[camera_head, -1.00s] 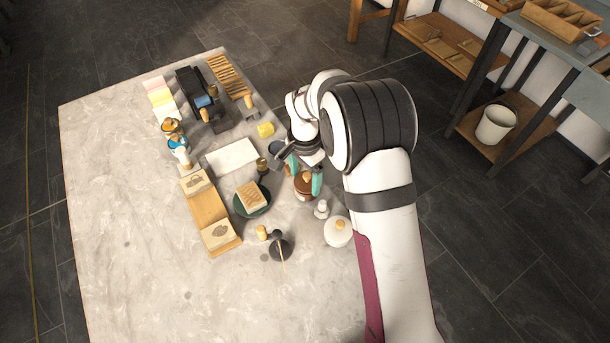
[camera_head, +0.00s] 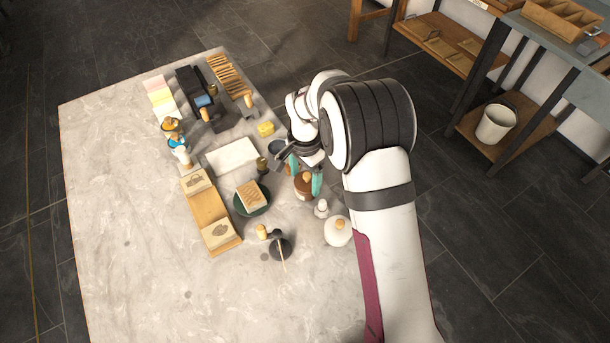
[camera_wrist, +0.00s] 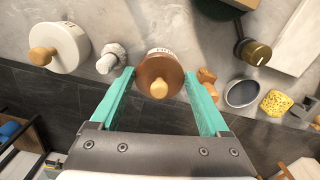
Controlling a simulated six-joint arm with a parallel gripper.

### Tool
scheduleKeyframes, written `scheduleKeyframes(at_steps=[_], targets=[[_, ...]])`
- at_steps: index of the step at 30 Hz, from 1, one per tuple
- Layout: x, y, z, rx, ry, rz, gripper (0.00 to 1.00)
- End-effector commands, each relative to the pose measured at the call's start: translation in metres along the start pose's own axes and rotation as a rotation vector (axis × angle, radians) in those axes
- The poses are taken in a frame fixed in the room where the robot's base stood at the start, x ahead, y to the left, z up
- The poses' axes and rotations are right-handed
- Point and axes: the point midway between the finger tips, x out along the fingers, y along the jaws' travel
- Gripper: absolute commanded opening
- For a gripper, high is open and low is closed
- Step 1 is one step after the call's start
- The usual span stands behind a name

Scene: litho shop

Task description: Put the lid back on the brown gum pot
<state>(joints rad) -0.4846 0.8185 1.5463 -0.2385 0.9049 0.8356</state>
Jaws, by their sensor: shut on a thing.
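The brown gum pot (camera_head: 302,194) stands on the pale stone table in the head view, partly hidden by my gripper. Its brown lid (camera_wrist: 160,72) with a round tan wooden knob (camera_wrist: 159,89) is between my two teal fingers in the wrist view. A strip of white label with dark lettering shows just beyond the lid's edge. My gripper (camera_wrist: 160,78) is shut on the lid, one finger at each side. The lid lines up over the pot; whether it is seated or slightly above the rim cannot be told.
Close by are a white pot with wooden knob (camera_wrist: 65,47), a small pale bottle (camera_wrist: 111,58), a grey bowl (camera_wrist: 242,93), a yellow sponge (camera_wrist: 275,103) and a brass-capped jar (camera_wrist: 257,52). The table's front left (camera_head: 140,270) is clear.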

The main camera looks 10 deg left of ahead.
Motion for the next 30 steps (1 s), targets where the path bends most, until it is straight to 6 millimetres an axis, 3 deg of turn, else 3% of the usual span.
scheduleKeyframes(at_steps=[8,9,12,23,30], targets=[[0.0,0.0,0.0,0.0,0.0,0.0,0.27],[0.0,0.0,0.0,0.0,0.0,0.0,0.85],[0.0,0.0,0.0,0.0,0.0,0.0,1.0],[-0.001,0.0,0.0,0.0,0.0,0.0,1.0],[-0.02,0.0,0.0,0.001,0.001,-0.001,1.0]])
